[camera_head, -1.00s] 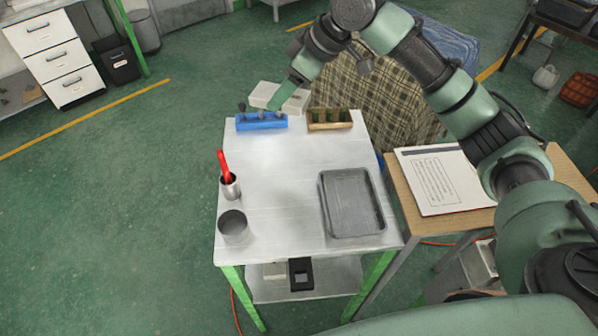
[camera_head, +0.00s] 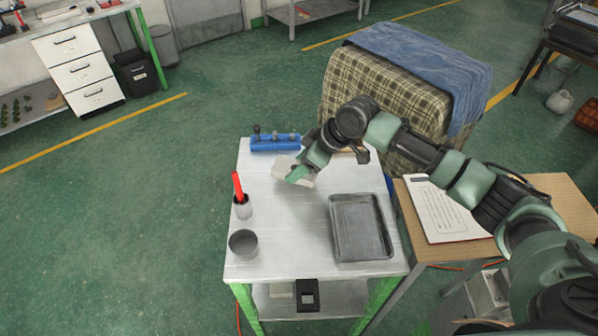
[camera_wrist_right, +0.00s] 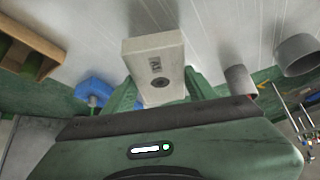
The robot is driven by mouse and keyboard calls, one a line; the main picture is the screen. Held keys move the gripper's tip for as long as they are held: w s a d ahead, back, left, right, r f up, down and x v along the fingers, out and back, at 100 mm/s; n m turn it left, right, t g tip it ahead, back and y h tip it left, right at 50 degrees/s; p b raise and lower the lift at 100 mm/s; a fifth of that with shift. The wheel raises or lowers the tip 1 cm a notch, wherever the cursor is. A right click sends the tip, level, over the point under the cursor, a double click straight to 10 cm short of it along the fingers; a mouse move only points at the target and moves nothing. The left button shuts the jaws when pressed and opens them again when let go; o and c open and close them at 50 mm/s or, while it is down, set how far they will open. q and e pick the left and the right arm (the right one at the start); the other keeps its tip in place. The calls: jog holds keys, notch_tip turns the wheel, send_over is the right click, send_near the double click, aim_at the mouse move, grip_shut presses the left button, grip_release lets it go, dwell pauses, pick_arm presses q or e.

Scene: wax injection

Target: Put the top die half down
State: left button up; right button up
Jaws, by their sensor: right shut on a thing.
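The top die half is a pale grey block (camera_head: 284,164) in the head view, over the back middle of the white table (camera_head: 290,220). My right gripper (camera_head: 297,173) is shut on it and partly covers it. In the right wrist view the block (camera_wrist_right: 152,50) sits between the two green fingers (camera_wrist_right: 158,90). A small marking and a dark round hole show on its face. I cannot tell whether it touches the table top. My left gripper is not in view.
A blue holder (camera_head: 275,143) stands at the back edge, with a wooden rack (camera_wrist_right: 25,48) beside it. A grey tray (camera_head: 361,228) is at the right. A cup with a red-handled tool (camera_head: 242,205) and a grey pot (camera_head: 243,243) are at the left. The table's middle is clear.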

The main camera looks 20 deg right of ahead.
jog(key=shift+f, duration=1.55)
jog(key=o, duration=1.7)
jog(key=b+v, duration=0.1)
jog(key=v, duration=1.1)
jog(key=shift+b, duration=0.3)
jog(key=shift+s+a, duration=0.1)
